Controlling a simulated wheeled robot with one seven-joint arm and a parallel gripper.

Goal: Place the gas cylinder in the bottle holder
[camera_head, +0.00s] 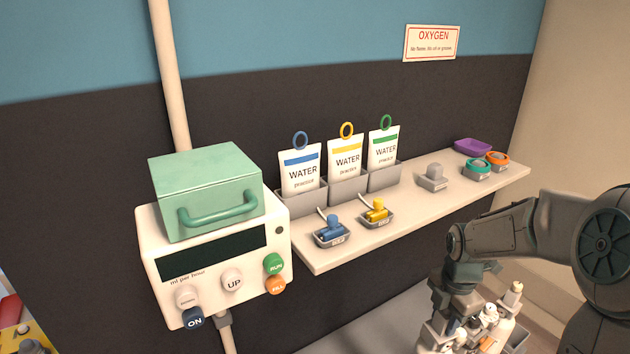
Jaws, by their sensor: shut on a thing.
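My gripper (470,322) is at the bottom right, pointing down below the level of the shelf, with its fingertips hidden or cut off by the picture edge. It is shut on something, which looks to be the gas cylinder. A pale cream body with a small brass-coloured top (516,288) shows right beside the gripper, partly hidden by it and cut off below. I cannot make out a bottle holder in this view.
A wall shelf (440,205) carries water pouches (345,157) in grey bins, blue and yellow clamps in trays, and small coloured items at its far end. A pump (215,265) with a green box (205,185) on top stands left on a pole. An OXYGEN sign (431,43) hangs above.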

